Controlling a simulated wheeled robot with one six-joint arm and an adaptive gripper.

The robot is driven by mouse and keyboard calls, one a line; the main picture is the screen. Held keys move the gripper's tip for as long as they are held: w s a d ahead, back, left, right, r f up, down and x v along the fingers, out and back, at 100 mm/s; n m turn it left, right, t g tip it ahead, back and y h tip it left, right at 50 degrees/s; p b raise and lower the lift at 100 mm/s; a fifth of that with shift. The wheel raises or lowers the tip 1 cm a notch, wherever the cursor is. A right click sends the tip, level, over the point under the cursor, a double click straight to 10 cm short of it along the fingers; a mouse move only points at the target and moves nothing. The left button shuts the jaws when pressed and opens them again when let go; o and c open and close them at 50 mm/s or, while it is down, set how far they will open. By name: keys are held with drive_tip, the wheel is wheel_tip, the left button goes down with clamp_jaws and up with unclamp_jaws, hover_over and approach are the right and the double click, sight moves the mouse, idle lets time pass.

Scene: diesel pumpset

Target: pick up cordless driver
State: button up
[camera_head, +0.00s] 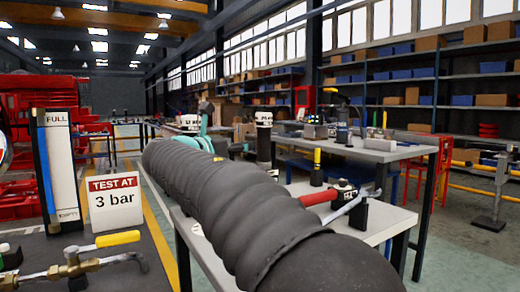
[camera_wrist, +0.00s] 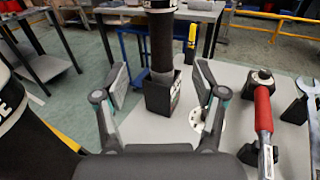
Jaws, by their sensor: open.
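My gripper (camera_wrist: 161,78) is open in the wrist view, with one finger at each side of an upright black cylinder. This dark cylinder, which looks like the cordless driver (camera_wrist: 161,35), has a pale band at its top. Its narrower lower end stands in a black block holder (camera_wrist: 159,96) on the grey table (camera_wrist: 225,150). It appears beyond the fingertips, with no contact visible. What looks like the same cylinder shows in the head view (camera_head: 264,148), upright with a white lettered band. My arm's black sleeve hides its foot there, and most of my gripper.
A red-handled tool (camera_wrist: 263,112) sits in a holder right of my gripper, beside a steel wrench (camera_wrist: 310,92). A yellow-handled tool (camera_wrist: 192,36) stands behind. A large dark cylinder (camera_wrist: 25,130) is close at left. A "3 bar" sign (camera_head: 115,202) stands left of my arm.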

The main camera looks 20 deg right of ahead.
sight(260, 140)
drive_tip(key=x, duration=0.7)
drive_tip(key=shift+s+d, duration=0.1)
drive_tip(key=shift+d, duration=0.2)
drive_tip(key=shift+x, duration=2.85)
drive_tip(key=shift+a+f, duration=0.1)
drive_tip(key=shift+a, duration=0.05)
clamp_jaws()
